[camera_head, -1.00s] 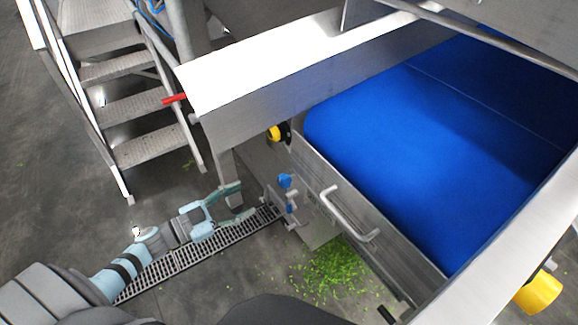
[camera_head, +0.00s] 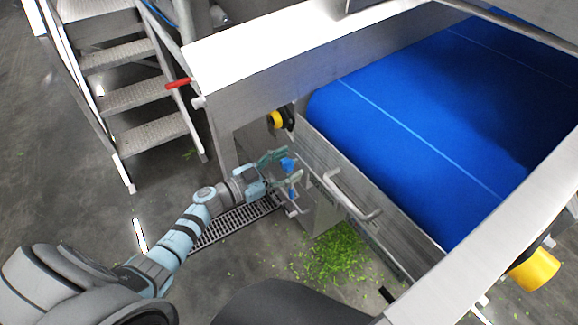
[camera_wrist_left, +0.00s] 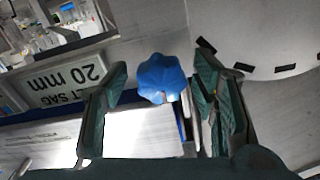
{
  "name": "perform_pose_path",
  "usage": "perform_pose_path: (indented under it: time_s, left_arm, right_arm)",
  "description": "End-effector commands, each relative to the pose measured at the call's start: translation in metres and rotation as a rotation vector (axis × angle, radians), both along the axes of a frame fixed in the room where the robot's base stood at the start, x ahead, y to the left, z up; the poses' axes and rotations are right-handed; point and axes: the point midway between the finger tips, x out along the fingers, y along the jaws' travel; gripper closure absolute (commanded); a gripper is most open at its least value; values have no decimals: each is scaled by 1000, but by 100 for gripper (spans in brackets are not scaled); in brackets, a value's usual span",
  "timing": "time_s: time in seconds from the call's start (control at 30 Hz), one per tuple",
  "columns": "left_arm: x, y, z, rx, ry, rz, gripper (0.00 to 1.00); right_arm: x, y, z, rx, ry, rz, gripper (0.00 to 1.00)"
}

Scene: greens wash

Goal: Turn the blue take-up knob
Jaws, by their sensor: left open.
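The blue take-up knob (camera_head: 288,165) sits on the side of the conveyor frame, below the belt. It also shows in the left wrist view (camera_wrist_left: 162,78), as a lobed blue knob between my two green-padded fingers. My left gripper (camera_head: 283,167) is open, with one finger on each side of the knob. In the left wrist view the left finger stands clear of the knob and the right finger is closer to it. I cannot tell whether either finger touches it. My right gripper is not in view.
The blue conveyor belt (camera_head: 400,130) lies to the right, with a bent metal handle (camera_head: 352,197) on its frame. Green scraps (camera_head: 335,255) litter the floor by a drain grate (camera_head: 235,222). Metal steps (camera_head: 130,100) stand at left. A label reading "20 mm" (camera_wrist_left: 66,82) is near the knob.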

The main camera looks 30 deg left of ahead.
Motion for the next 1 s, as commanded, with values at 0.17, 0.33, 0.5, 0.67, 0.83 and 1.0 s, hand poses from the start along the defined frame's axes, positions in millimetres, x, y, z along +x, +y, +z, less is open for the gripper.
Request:
perform_pose_path:
  time_s: [0.17, 0.33, 0.5, 0.67, 0.83, 1.0]
  left_arm:
    - [0, 0, 0, 0, 0, -1, 63]
    - [0, 0, 0, 0, -1, -1, 90]
    - [-1, -5, 0, 1, -1, -4, 95]
    - [-1, -1, -1, 3, 0, -3, 95]
    - [-2, 0, -2, 7, -1, -2, 96]
    - [-2, 0, -2, 14, -4, -1, 96]
  right_arm:
    - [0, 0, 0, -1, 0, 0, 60]
    - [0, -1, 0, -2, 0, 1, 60]
    - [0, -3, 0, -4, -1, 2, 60]
    - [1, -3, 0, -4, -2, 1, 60]
    - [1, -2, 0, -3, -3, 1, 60]
    - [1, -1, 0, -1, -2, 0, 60]
